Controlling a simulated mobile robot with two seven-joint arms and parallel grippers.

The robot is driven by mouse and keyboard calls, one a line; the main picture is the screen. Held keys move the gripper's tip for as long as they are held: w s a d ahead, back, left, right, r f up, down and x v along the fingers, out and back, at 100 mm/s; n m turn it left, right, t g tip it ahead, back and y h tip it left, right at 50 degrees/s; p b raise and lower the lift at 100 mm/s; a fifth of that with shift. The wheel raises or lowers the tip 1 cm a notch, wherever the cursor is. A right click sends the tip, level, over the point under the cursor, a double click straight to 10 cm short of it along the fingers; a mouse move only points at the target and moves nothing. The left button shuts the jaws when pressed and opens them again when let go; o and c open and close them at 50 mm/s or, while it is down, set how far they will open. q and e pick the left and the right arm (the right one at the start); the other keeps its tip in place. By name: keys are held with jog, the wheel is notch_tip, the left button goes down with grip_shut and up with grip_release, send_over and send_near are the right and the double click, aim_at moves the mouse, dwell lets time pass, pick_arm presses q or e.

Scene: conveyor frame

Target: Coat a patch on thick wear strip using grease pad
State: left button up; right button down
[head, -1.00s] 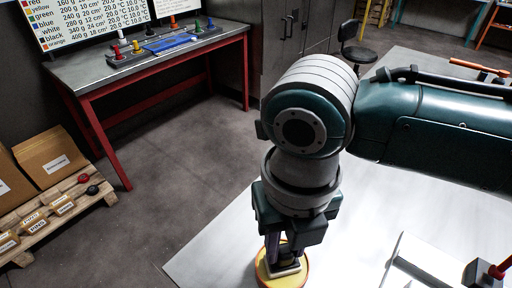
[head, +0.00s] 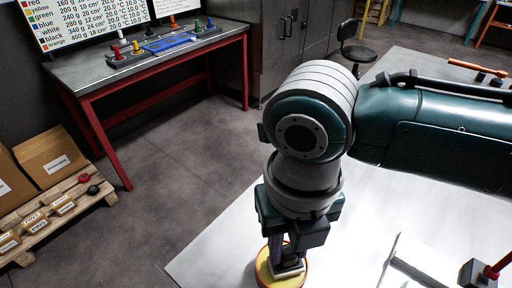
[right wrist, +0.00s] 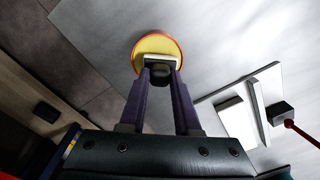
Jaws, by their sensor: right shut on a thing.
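My right gripper (head: 288,262) points down and is shut on the grease pad, a pale block with a dark grip; in the right wrist view the pad (right wrist: 162,60) lies between the fingertips. The pad is over a round yellow dish with an orange rim (right wrist: 139,68), low in the head view; whether it touches the yellow surface I cannot tell. A pale raised strip (right wrist: 237,120), perhaps the thick wear strip, lies beside a thin upright plate, right of the gripper in the right wrist view. My left gripper is not in view.
The dish stands on a broad pale tabletop (head: 226,248). A dark block with a red rod (head: 478,273) stands at the lower right. A red-legged bench (head: 150,62), a pallet with boxes (head: 60,215) and a stool (head: 360,53) are farther off.

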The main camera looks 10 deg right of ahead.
aim_at(285, 249)
jog(key=shift+w+a+r+p, duration=0.1)
jog(key=shift+r+p, duration=2.65)
jog(key=shift+r, duration=0.4)
jog(key=shift+f, duration=0.1)
